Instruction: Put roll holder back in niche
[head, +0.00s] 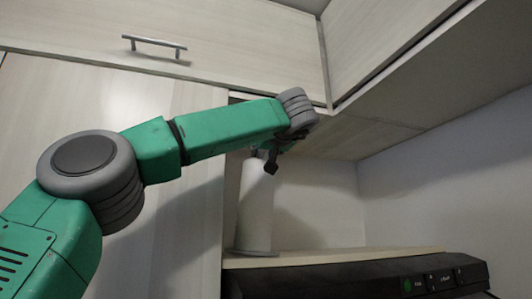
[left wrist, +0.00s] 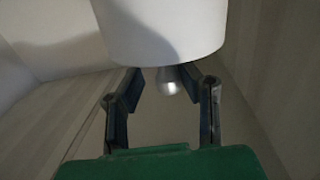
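The roll holder (head: 256,208) carries a white roll and stands upright on the light shelf in the niche, close to the left side panel. Its round base shows at the shelf's front left. My left gripper (head: 266,160) is at the top end of the holder. In the left wrist view the white roll (left wrist: 160,30) fills the top, and the holder's silver knob (left wrist: 168,82) sits between the parted fingers of my left gripper (left wrist: 167,92). Gaps show on both sides of the knob. My right gripper is not in view.
The niche shelf (head: 350,256) has free room to the right of the roll. A black appliance (head: 355,281) with a green light lies below it. Cabinets (head: 220,42) hang above, and a tall panel (head: 188,220) bounds the left.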

